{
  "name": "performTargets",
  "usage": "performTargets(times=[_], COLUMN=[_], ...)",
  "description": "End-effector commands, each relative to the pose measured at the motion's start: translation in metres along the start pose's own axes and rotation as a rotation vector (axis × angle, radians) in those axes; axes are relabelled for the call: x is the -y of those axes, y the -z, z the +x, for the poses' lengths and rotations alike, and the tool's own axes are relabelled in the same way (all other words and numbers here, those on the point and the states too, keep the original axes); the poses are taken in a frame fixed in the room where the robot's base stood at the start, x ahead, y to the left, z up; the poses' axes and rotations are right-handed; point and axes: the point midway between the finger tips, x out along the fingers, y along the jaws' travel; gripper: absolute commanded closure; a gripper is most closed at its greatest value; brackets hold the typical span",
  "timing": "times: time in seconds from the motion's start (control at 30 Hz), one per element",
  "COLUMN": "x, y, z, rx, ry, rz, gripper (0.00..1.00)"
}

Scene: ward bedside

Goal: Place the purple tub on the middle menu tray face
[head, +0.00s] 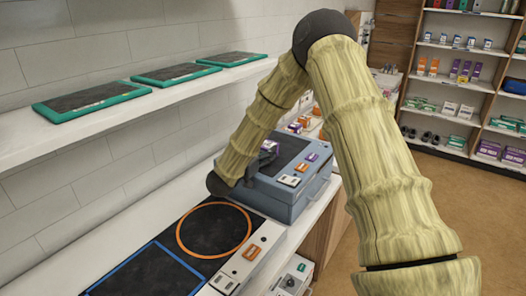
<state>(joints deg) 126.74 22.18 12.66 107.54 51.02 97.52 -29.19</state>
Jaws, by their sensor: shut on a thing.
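The purple tub (269,147) shows as a small purple and white shape above the blue-grey box-like unit. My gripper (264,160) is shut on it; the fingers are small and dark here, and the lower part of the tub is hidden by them. The middle menu tray (177,74) is a dark panel with a green rim, lying on the white wall shelf. Its face looks empty. It is up and to the left of my gripper, well apart from it.
Similar green-rimmed trays lie to the left (92,97) and right (235,59) on the shelf (45,135). Below, the counter holds the blue-grey unit (292,203) with small items on top, and a dark panel with an orange ring (213,230). Stocked shelves (450,95) stand at the back right.

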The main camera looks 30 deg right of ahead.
Motion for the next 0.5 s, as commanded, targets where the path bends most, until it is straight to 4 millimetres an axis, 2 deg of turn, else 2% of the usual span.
performTargets(times=[0.03,0.07,0.13,0.17,0.5], x=[0.0001,0.0,0.0,0.0,0.0], y=[-0.0018,-0.0012,-0.001,-0.001,0.0002], z=[-0.0001,0.0,0.0,0.0,0.0], rx=[0.0,0.0,0.0,0.0,0.0], ry=[0.0,0.0,0.0,0.0,0.0], rz=[0.0,0.0,0.0,0.0,0.0], gripper=[0.72,0.38,0.25,0.22,0.22])
